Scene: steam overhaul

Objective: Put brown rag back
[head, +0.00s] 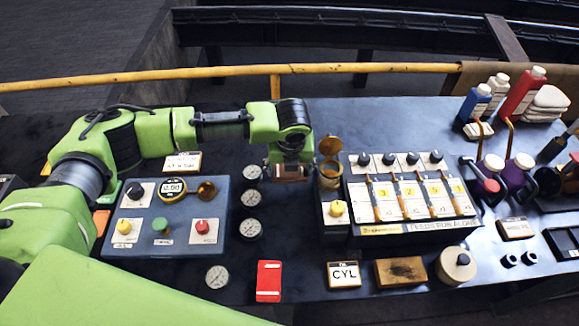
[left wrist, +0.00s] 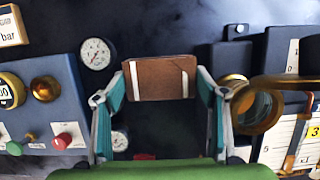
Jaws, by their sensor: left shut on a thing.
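My left gripper (head: 290,176) is shut on a flat brown piece that looks like the brown rag (head: 291,170). It hangs above the dark bench, between the blue control box and the brass cup. In the left wrist view the brown rag (left wrist: 158,77) spans the gap between the two fingertips (left wrist: 160,84), with a pale strip near each end. The bench below it shows dark between the fingers. My right gripper is in neither view.
A blue control box (head: 170,252) stands left, gauges (head: 250,229) beside it. A brass cup (head: 329,172) and switch panel (head: 353,215) stand right. White folded cloths (head: 547,101) and bottles (head: 522,92) stand at the back right. A yellow rail (head: 215,72) runs behind.

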